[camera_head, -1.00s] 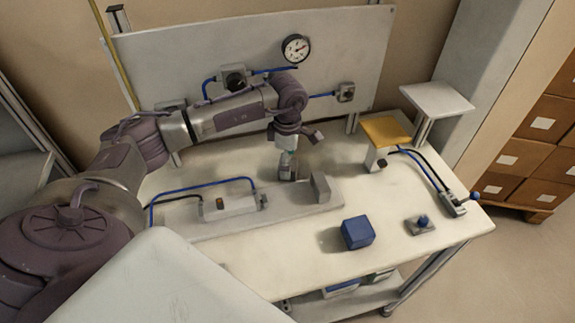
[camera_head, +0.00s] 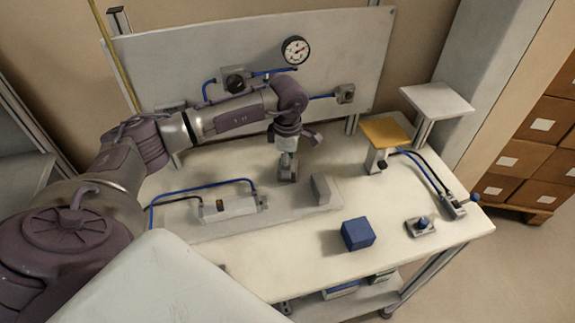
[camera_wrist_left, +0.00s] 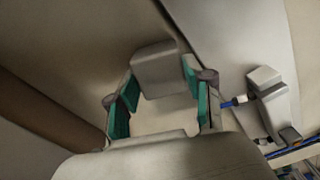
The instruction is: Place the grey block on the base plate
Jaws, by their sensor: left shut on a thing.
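The grey block (camera_head: 288,173) is between the fingers of my left gripper (camera_head: 288,160), which is shut on it. In the left wrist view the grey block (camera_wrist_left: 157,72) shows between the teal finger pads of the gripper (camera_wrist_left: 160,95). The base plate (camera_head: 285,218) is a long, flat grey plate on the table. The held block appears at the plate's back edge, left of the upright grey piece on it; I cannot tell whether it touches anything. My right gripper is in neither view.
An upright grey stop (camera_head: 320,189) and a clamp-like cylinder (camera_head: 229,208) with a blue hose sit on the plate. A blue cube (camera_head: 358,233), a blue-knobbed switch (camera_head: 421,225) and a yellow-topped stand (camera_head: 386,132) are to the right. A gauge panel (camera_head: 190,60) rises behind.

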